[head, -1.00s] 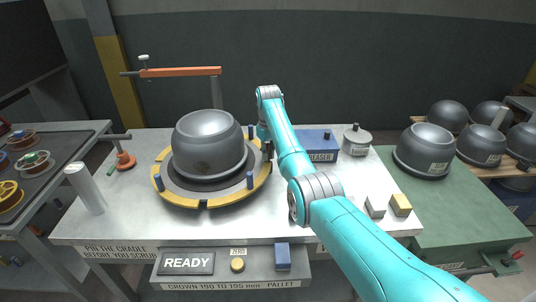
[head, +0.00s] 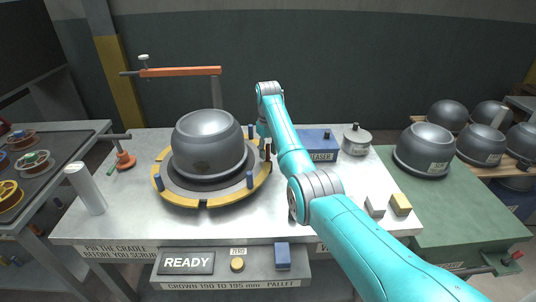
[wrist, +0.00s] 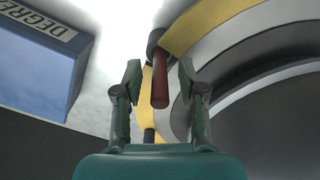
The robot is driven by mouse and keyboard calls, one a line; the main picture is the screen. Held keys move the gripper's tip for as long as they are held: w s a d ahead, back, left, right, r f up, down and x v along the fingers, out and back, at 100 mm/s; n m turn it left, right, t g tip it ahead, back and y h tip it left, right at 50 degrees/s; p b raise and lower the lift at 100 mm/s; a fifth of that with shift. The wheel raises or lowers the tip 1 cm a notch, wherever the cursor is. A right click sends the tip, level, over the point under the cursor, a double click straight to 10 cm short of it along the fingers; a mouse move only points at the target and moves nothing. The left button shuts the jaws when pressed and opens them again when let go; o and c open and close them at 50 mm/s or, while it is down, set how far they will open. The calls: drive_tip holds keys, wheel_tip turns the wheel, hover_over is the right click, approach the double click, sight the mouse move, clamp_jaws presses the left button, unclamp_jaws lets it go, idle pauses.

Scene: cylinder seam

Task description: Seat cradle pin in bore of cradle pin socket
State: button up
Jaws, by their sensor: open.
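A red-brown rod with a dark collar at its far end, which looks like the cradle pin (wrist: 160,88), shows in the wrist view beside the yellow rim. My gripper (wrist: 159,68) is open, with one finger on each side of the rod and visible gaps between. I cannot tell whether the dark collar (wrist: 155,42) is the pin's socket or part of the pin, nor how deep the rod sits. In the head view my gripper is mostly hidden behind my arm, at the right edge of the yellow-rimmed cradle (head: 204,203).
A grey bowl-shaped crown (head: 208,140) sits on the cradle, with blue posts around it. A blue degreaser box (head: 318,146) stands right of my arm; it also shows in the wrist view (wrist: 40,65). An orange arm (head: 180,72) reaches over the back.

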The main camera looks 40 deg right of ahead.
wheel_tip(320, 180, up, 11)
drive_tip(key=shift+f, duration=0.15)
idle(0.7)
